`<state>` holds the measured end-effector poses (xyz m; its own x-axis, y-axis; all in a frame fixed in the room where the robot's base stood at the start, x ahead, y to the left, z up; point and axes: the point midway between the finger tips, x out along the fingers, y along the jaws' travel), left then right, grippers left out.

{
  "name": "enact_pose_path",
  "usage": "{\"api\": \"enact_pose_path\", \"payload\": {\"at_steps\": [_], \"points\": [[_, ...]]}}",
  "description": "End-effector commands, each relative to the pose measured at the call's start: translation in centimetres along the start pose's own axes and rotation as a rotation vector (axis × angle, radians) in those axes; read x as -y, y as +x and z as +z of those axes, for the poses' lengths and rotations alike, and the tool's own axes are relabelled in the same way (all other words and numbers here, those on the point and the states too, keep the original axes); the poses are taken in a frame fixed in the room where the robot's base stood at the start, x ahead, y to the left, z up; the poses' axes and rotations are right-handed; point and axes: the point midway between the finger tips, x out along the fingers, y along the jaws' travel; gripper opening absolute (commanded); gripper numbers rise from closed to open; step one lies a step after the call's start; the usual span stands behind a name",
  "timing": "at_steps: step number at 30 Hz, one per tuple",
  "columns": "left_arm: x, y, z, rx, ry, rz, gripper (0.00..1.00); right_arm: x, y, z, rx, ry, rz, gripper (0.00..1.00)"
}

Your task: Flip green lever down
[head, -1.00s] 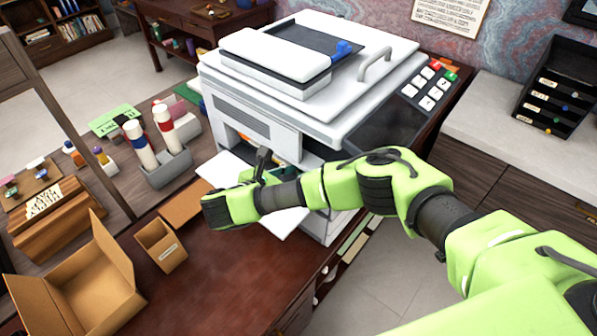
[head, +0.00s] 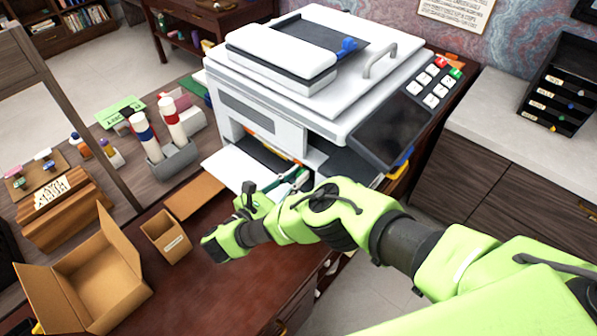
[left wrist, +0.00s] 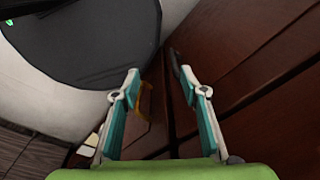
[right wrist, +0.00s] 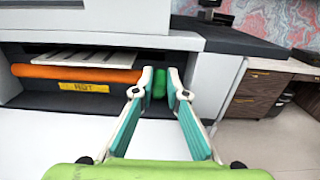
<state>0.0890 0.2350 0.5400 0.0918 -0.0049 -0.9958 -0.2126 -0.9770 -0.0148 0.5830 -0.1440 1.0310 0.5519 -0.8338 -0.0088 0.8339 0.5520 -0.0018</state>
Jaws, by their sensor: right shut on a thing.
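The printer (head: 250,120) has an open front, with an orange roller (right wrist: 75,73) inside marked with a yellow "HOT" label. The green lever (right wrist: 160,84) stands at the right end of the roller, beside the white frame. My right gripper (right wrist: 162,88) is at the lever with its fingertips on either side of it, shut on it. In the head view my right arm reaches into the opening and the lever is hard to tell from the fingers. My left gripper (left wrist: 160,75) is open and empty; it shows only in the left wrist view, above dark wood.
A white panel (head: 236,166) projects from the printer's front. An open cardboard box (head: 95,275) and a small carton (head: 167,237) stand on the desk at the left. Toner bottles (head: 145,135) stand in a grey holder behind them. A control panel (head: 395,125) overhangs the printer's right side.

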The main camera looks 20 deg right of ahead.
Motion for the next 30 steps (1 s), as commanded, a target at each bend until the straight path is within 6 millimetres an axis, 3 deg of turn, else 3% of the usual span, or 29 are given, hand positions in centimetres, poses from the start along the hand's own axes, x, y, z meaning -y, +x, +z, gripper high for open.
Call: {"api": "enact_pose_path", "payload": {"at_steps": [3,19,20,21,30], "points": [[-0.02,0.86,0.07,0.000,0.000,0.000,0.40,0.15,-0.48,-1.02,0.051,-0.005,0.000,0.00],[-0.01,1.23,0.10,0.000,0.000,0.000,0.40,0.08,-0.84,-0.99,0.106,-0.002,0.001,0.00],[-0.01,1.23,0.10,0.000,0.000,0.000,0.40,0.08,-0.84,-0.99,0.105,-0.002,0.001,0.18],[-0.01,1.23,0.10,0.000,0.000,0.000,0.40,0.08,-0.83,-0.98,0.106,-0.002,0.001,0.29],[0.11,1.21,0.15,0.000,0.001,-0.001,0.40,0.02,-0.74,-0.76,0.111,0.001,0.001,0.31]]}}
